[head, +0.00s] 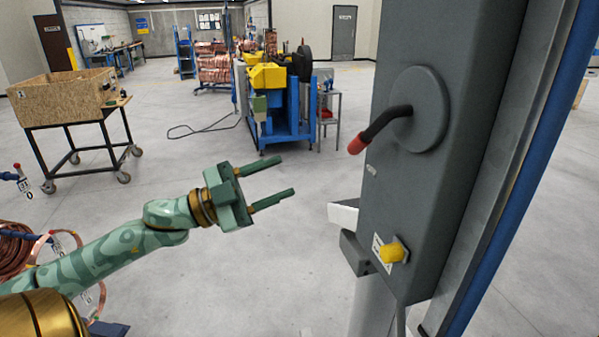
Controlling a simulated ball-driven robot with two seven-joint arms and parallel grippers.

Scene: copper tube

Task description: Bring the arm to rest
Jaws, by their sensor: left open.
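My left arm comes in from the lower left, and its green left gripper (272,185) is open, with two parallel fingers spread apart and nothing between them. It hangs in the air over the floor, pointing right toward a grey machine cabinet (385,220), with a gap between the fingertips and the cabinet. The cabinet carries a black lever with a red tip (358,144) and a yellow knob (393,252). My right gripper is not in this view.
A wooden crate on a wheeled cart (70,98) stands at the left. A coil of copper tube (14,252) shows at the lower left edge, beside my arm. A blue and yellow machine (285,110) stands farther back. The grey floor (250,270) around the gripper is clear.

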